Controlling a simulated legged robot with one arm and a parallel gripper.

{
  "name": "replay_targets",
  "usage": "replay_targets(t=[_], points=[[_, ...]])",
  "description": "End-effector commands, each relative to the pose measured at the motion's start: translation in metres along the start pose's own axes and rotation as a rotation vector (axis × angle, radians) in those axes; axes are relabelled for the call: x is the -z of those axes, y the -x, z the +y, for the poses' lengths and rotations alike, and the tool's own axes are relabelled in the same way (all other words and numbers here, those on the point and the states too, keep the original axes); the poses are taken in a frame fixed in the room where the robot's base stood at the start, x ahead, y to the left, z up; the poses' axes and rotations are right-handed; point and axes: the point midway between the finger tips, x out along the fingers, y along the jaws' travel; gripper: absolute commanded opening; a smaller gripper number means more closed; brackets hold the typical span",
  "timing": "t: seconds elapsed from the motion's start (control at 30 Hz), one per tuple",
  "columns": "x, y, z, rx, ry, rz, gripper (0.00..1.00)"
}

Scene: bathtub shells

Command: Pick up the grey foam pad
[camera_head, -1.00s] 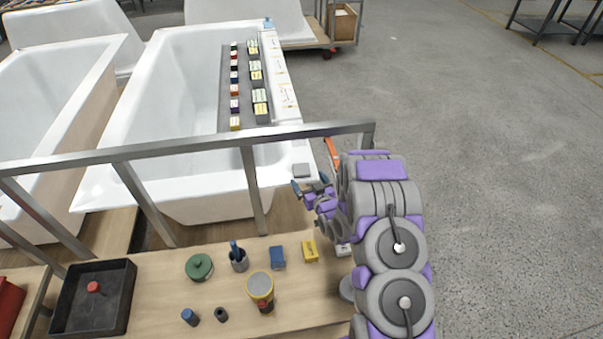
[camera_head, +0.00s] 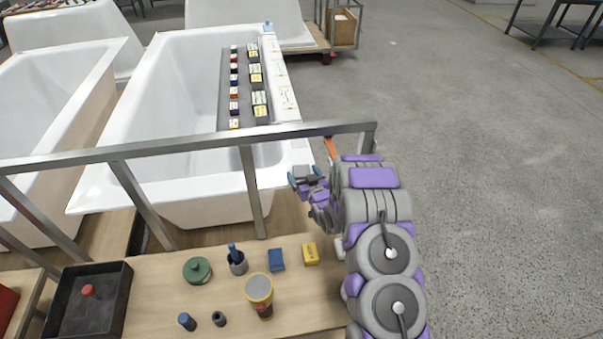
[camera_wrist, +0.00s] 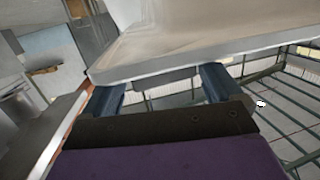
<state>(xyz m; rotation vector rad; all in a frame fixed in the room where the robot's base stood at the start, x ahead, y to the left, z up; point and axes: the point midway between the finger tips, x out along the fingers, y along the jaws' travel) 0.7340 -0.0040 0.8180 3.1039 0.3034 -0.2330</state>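The grey foam pad (camera_head: 303,171) is at the near right corner of the white bathtub's rim, partly hidden by my gripper. My gripper (camera_head: 304,178) has reached it, with one blue fingertip on each side. In the wrist view, a grey block that looks like the pad (camera_wrist: 166,79) shows between the two spread fingers (camera_wrist: 164,88), against the pale tub rim. A narrow gap seems to show beside the left finger. I see no firm grip on the pad, and its underside is hidden.
A metal rail (camera_head: 190,146) crosses in front of the bathtub (camera_head: 172,85). Small boxes line a grey strip (camera_head: 226,90) on the tub. The near wooden bench (camera_head: 150,300) holds a black tray (camera_head: 65,275), a yellow box (camera_head: 311,254), a blue box (camera_head: 276,260) and cans.

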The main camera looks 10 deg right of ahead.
Motion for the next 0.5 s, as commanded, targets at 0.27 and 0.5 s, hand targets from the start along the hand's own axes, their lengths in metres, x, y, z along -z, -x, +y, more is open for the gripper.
replay_targets(t=[0.27,0.5], points=[[-0.0013,0.0004,-0.0016,0.003,0.0,-0.003,0.63],[-0.0015,0.0004,-0.0017,0.003,0.0,-0.003,0.47]])
